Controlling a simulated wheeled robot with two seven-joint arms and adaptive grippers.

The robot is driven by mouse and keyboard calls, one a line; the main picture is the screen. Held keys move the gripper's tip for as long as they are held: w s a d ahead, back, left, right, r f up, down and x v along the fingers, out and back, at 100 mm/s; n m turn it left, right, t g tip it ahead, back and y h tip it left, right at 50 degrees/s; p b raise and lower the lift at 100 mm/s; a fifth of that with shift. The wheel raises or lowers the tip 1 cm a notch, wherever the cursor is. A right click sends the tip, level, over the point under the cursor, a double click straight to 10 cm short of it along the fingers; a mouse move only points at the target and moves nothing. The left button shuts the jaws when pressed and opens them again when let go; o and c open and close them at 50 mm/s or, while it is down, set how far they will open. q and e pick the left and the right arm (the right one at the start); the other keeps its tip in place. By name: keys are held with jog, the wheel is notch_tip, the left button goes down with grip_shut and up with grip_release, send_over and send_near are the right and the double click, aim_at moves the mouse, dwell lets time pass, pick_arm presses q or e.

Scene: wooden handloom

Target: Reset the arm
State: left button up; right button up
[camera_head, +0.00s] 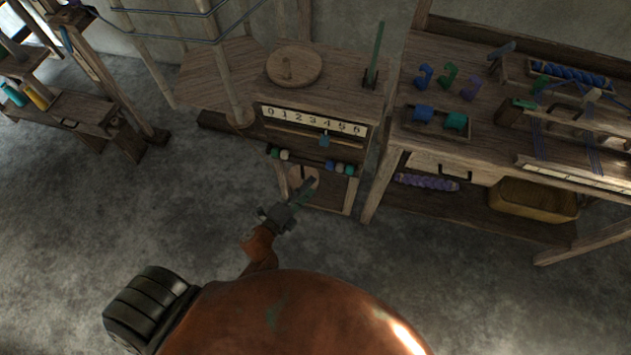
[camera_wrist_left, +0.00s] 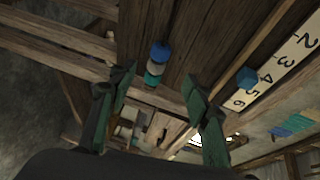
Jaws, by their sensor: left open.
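My left gripper (camera_head: 302,190) is in front of the small wooden cabinet, below its number scale (camera_head: 312,121). In the left wrist view the two green-lined fingers of this gripper (camera_wrist_left: 160,84) stand apart with nothing held between them. A row of coloured beads (camera_head: 340,168) runs along the cabinet front just above the gripper. Some of these beads (camera_wrist_left: 155,65) show beyond the fingers in the wrist view. A blue slider block (camera_head: 325,140) sits at the scale and also shows in the wrist view (camera_wrist_left: 247,77). My right gripper is not in view.
A workbench (camera_head: 405,115) with coloured blocks and yarn stands at the right, with a basket (camera_head: 535,200) on its lower shelf. A round wooden disc (camera_head: 294,66) lies on the cabinet top. A shelf with bottles (camera_head: 37,97) is far left. The floor (camera_head: 110,215) at left is clear.

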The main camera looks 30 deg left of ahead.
pick_arm(q)
jog(key=shift+s, duration=0.2)
dwell(0.5)
jog(key=s+a+f+n+g+y+p, duration=0.1)
jog(key=s+a+f+n+g+p, duration=0.15)
jog(key=s+f, duration=0.5)
jog(key=s+a+f+n+g+y+p, duration=0.1)
jog(key=s+a+f+n+g+p, duration=0.25)
jog(key=f, duration=0.75)
jog(key=s+f+n+g+y+p, duration=0.15)
jog(key=s+f+n, duration=0.25)
jog(key=s+f, duration=0.45)
jog(key=s+a+f+n+g+p, duration=0.1)
jog(key=s+f+n+g, duration=0.1)
jog(key=s, duration=0.9)
jog(key=s+a+f+n+g+p, duration=0.1)
jog(key=s+f, duration=0.4)
jog(key=s, duration=0.6)
jog(key=s+a+f+n+g+p, duration=0.1)
jog(key=s+n+g, duration=0.4)
jog(key=s, duration=0.6)
notch_tip(320, 180, down, 2)
jog(key=shift+s+f+p, duration=0.2)
jog(key=shift+f+p, duration=0.05)
jog(key=shift+p, duration=0.45)
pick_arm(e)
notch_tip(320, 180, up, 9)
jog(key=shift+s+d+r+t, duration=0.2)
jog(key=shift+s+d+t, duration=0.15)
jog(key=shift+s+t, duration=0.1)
